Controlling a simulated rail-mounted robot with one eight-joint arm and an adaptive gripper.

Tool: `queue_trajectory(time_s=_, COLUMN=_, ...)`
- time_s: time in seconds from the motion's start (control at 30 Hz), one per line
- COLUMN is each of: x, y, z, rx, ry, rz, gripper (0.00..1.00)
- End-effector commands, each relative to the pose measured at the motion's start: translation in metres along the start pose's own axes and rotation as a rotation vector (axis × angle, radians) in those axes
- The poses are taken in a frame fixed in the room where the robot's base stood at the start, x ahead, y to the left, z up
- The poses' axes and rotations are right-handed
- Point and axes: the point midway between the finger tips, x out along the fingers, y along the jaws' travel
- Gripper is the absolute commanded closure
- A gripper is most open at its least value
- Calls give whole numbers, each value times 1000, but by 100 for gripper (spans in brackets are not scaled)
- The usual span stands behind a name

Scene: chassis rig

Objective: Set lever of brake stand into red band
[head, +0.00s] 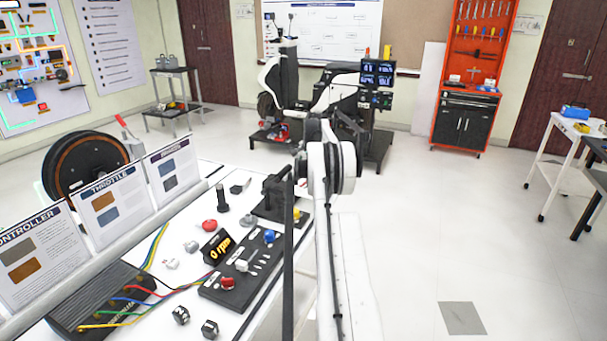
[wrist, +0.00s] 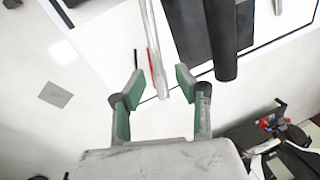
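In the wrist view my gripper (wrist: 160,82) is open, with its green-padded fingers apart. A pale metal lever (wrist: 152,30) runs down from the top edge, and its end shows in the gap between the fingertips; I cannot tell whether it is touched. A thin red strip and a black strip lie left of the lever. A dark stand with a black cylinder (wrist: 222,40) is right of it. In the head view the dark brake stand (head: 275,188) stands at the table's far right end, partly hidden by my arm. My fingers are hidden there.
The white table (head: 190,265) holds a black control panel (head: 228,290), an orange-digit display (head: 217,247), a black post (head: 222,198), loose knobs and coloured wires. A big wheel (head: 85,170) with a red handle stands behind the boards. Open floor lies to the right.

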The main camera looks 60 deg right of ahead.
Motion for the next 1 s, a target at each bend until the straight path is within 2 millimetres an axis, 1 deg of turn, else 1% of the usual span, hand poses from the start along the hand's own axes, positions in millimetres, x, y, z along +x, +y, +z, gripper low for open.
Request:
queue_trajectory(time_s=0.17, x=-1, y=0, z=0, rx=0, ry=0, rz=0, gripper=69)
queue_trajectory(time_s=0.27, x=-6, y=0, z=0, rx=0, ry=0, rz=0, gripper=69)
queue_trajectory(time_s=0.33, x=-14, y=0, z=0, rx=1, ry=0, rz=0, gripper=69)
queue_trajectory(time_s=0.47, x=-36, y=0, z=0, rx=1, ry=0, rz=0, gripper=69)
queue_trajectory(time_s=0.6, x=-65, y=1, z=0, rx=1, ry=0, rz=0, gripper=69)
queue_trajectory(time_s=0.73, x=-89, y=0, z=0, rx=0, ry=0, rz=0, gripper=69)
queue_trajectory(time_s=0.9, x=-110, y=0, z=0, rx=0, ry=0, rz=0, gripper=69)
queue_trajectory(time_s=1.0, x=-117, y=0, z=0, rx=0, ry=0, rz=0, gripper=69)
